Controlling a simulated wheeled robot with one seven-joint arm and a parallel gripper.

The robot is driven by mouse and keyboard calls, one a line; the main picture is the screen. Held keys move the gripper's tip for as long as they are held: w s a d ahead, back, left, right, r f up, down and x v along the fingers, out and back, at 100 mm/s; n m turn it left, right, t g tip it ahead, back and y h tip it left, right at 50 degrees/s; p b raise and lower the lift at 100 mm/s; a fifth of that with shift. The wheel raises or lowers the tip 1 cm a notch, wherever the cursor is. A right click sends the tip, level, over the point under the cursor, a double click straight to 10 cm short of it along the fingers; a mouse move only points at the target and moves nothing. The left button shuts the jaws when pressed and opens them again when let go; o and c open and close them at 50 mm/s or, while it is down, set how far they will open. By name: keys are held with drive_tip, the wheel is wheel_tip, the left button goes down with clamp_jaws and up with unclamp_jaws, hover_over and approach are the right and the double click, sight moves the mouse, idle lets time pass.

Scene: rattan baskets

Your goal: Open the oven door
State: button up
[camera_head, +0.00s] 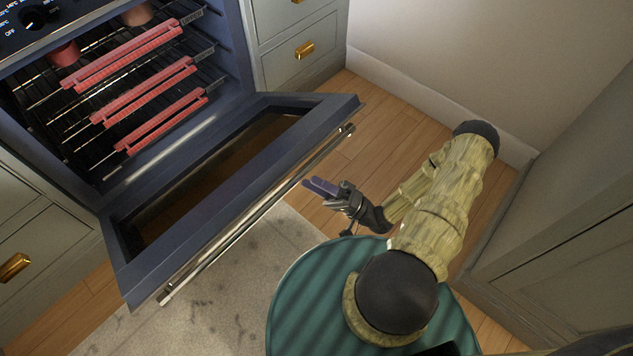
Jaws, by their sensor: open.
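The oven (232,60) stands at the upper left, dark blue, with its inside and wire racks showing. Its door (190,210) is swung down, wide open, with a dark window in its middle. A long silver bar handle (255,217) runs along the door's outer edge. My gripper (322,188) is just to the right of the handle's middle, with its dark purple fingers pointing left toward the door. The fingers are apart and hold nothing.
Red rack guards (143,90) line the oven racks. Grey drawers with a brass pull (304,50) stand right of the oven, and another brass pull (14,267) shows at left. A cabinet (570,220) and wall bound the right. A grey rug (240,290) covers the floor in front.

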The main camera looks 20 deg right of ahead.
drive_tip(key=s+d+f+b, duration=0.2)
drive_tip(key=d+f+b, duration=0.4)
drive_tip(key=f, duration=0.1)
drive_tip(key=s+d+f+b, duration=0.3)
drive_tip(key=d+f+b, duration=0.3)
drive_tip(key=f, duration=0.2)
drive_tip(key=shift+s+d+b, duration=0.2)
drive_tip(key=shift+b, duration=0.1)
idle(2.3)
drive_tip(key=shift+f, duration=0.1)
idle(0.6)
